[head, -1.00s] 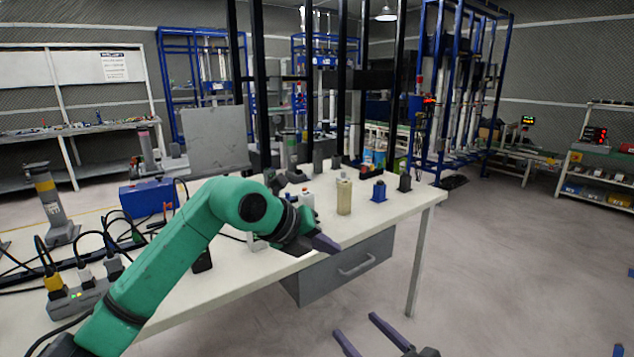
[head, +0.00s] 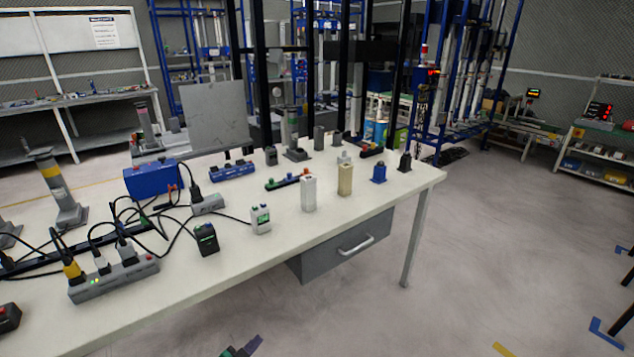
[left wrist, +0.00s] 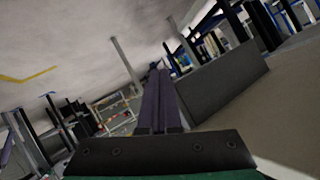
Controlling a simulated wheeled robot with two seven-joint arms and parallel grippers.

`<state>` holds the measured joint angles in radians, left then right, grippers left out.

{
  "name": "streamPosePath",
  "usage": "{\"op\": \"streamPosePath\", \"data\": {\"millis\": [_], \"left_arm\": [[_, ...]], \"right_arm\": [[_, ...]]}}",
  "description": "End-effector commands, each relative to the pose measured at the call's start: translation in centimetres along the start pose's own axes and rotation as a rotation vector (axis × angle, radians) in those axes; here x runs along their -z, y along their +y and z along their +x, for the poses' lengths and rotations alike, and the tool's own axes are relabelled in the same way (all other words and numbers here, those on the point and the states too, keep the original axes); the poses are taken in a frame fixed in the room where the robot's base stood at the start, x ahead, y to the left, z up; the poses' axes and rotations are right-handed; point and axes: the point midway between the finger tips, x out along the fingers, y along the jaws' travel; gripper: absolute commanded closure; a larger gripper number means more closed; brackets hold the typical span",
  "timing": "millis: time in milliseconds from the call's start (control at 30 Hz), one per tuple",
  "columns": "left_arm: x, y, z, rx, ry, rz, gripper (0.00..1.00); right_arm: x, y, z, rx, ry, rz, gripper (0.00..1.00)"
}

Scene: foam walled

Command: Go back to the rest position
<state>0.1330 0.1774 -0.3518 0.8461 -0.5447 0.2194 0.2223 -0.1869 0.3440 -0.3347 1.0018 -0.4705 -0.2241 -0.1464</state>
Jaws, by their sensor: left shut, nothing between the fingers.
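My left gripper (head: 245,347) shows only as a small dark tip at the bottom edge of the head view, below the table's front edge. In the left wrist view its two purple fingers (left wrist: 158,100) lie side by side, shut, with nothing between them. My right gripper is not in view. The white workbench (head: 190,290) stands ahead, with no arm over its top.
The bench holds a power strip (head: 113,279), a blue box (head: 151,179), a white block (head: 308,193), a tan block (head: 345,179) and several small devices. A grey drawer (head: 345,245) hangs under it. Open floor (head: 480,260) lies to the right.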

Motion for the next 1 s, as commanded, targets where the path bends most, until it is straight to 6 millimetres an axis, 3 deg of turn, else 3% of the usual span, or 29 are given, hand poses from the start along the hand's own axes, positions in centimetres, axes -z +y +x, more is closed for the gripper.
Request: {"op": "streamPosePath", "data": {"millis": [33,100,200,300,400,500,600,1000], "left_arm": [[-4.0,1.9,-1.6,-0.008,-0.101,-0.066,1.00],[-9.7,4.6,-4.2,-0.017,-0.242,-0.151,1.00],[-16.7,9.1,-8.9,-0.039,-0.437,-0.262,1.00],[-22.6,13.9,-14.7,-0.071,-0.629,-0.363,1.00],[-27.0,18.7,-21.0,-0.107,-0.805,-0.453,1.00],[-29.5,22.2,-25.9,-0.137,-0.932,-0.520,1.00],[-30.5,24.0,-28.5,-0.153,-0.995,-0.554,1.00],[-30.8,24.4,-29.0,-0.157,-1.009,-0.560,1.00]], "right_arm": [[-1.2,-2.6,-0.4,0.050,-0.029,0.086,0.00],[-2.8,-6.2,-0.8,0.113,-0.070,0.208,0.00],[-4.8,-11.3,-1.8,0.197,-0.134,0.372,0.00],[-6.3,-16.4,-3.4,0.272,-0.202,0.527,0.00],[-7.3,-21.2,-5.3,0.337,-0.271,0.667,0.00],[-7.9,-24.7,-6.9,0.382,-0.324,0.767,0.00],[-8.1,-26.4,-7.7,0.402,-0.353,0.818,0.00],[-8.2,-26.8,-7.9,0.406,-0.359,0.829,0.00]]}}
